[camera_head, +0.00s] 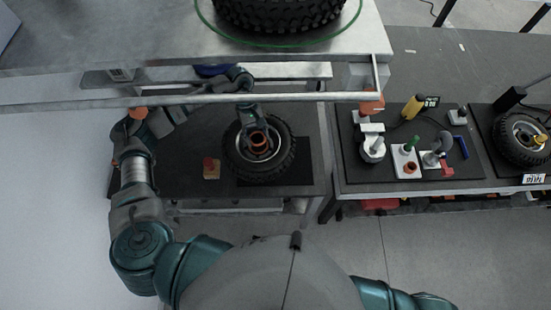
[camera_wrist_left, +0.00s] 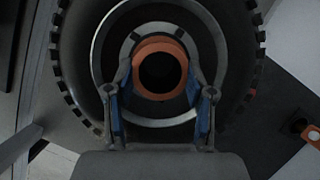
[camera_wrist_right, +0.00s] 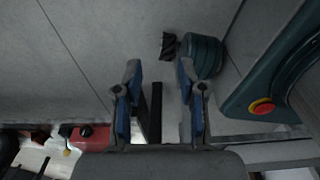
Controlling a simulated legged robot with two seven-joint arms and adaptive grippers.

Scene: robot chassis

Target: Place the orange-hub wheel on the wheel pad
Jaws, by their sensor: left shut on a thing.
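The orange-hub wheel (camera_head: 283,150), a black knobbly tyre with a grey rim, is over the dark wheel pad (camera_head: 300,176) on the lower bench. Pad shows to the right of and below the tyre; I cannot tell if the tyre touches it. My left gripper (camera_head: 257,132) reaches down from above and is shut on the orange hub. In the left wrist view the hub (camera_wrist_left: 137,56) sits between the blue-padded fingers of that gripper (camera_wrist_left: 160,78). My right gripper (camera_wrist_right: 160,68) shows only in its wrist view, open and empty above the floor.
An orange-topped block (camera_head: 211,169) stands left of the wheel. A metal rail (camera_head: 300,98) and a shelf with a big tyre (camera_head: 280,12) are beyond it. The right bench holds tools on a dark mat (camera_head: 362,178) and another wheel (camera_head: 516,148).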

